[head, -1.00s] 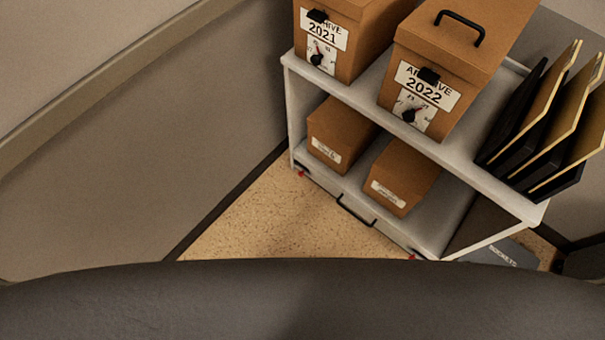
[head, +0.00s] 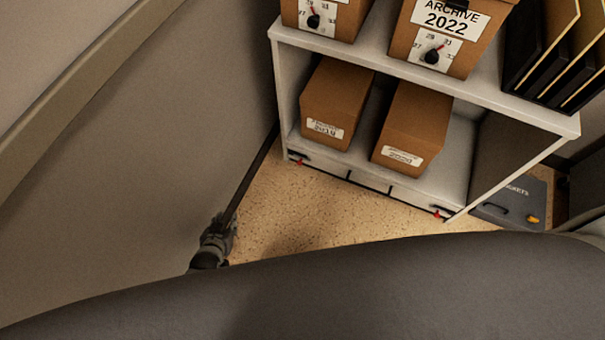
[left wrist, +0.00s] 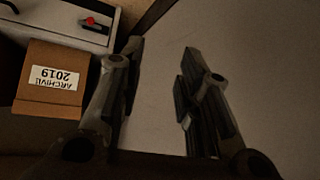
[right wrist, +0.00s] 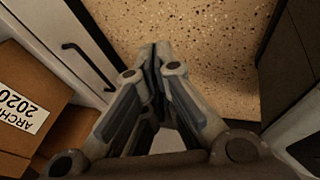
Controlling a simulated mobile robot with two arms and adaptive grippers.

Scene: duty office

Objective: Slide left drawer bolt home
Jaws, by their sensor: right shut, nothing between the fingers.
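The left drawer bolt (head: 298,161) is a small dark bolt with a red knob at the left end of the low white drawer front (head: 390,189). It also shows in the left wrist view (left wrist: 92,21), beyond and left of the fingers. How far it is slid is too small to tell. A second red-knobbed bolt (head: 437,213) sits at the drawer's right end. My left gripper (head: 226,222) is in front of the shelf and left of the bolt, apart from it; its fingers (left wrist: 165,62) are spread and empty. My right gripper (right wrist: 156,52) is shut and empty, near a black handle (right wrist: 88,62).
Archive boxes stand on the white shelf unit, including the 2022 box (head: 450,25) above and the 2020 box (head: 415,125) below. A plain wall (head: 130,150) is close on the left. Speckled floor (head: 310,215) lies open before the drawer. A grey case (head: 515,200) stands right.

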